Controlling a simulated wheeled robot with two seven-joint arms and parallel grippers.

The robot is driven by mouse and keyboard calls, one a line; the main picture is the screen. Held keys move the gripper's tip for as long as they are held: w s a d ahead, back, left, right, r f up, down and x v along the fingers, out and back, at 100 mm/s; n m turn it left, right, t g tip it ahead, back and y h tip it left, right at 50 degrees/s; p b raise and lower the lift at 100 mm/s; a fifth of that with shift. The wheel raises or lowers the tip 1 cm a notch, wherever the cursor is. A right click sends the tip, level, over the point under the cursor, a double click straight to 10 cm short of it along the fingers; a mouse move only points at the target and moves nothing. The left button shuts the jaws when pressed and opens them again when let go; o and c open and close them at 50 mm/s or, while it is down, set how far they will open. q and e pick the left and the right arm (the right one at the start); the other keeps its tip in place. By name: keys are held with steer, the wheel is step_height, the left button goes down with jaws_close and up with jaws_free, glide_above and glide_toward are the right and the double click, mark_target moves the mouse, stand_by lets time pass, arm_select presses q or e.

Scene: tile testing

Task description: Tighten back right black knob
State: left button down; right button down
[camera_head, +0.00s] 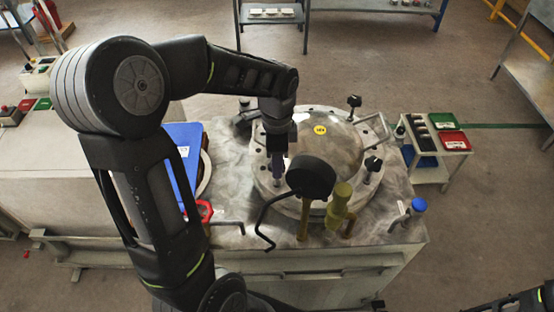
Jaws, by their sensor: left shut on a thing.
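The round metal lid (322,140) with a yellow label sits on the metal-topped bench. The back right black knob (354,101) stands upright at its rim, with no gripper at it. Another black knob (373,163) stands at the front right, and one (244,103) at the back left. My left gripper (278,152) points down at the lid's left front, apart from the back right knob. It is shut on the front left knob, whose head is mostly hidden; a purplish shaft (276,168) shows below. My right gripper is out of view.
A large black disc (311,176) and a yellow-green valve (339,204) stand in front of the lid. A bent black rod (265,222) is beside them. A blue-capped fitting (419,205) stands at the bench's right corner. A small cart (440,172) with bins stands to the right.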

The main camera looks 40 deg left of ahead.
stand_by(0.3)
arm_select(q)
steer(key=c, duration=0.9)
jaws_free()
steer(key=shift+o, duration=0.2)
steer(key=shift+r, duration=0.1)
step_height(320, 180, up, 8)
steer(key=shift+f, duration=0.15)
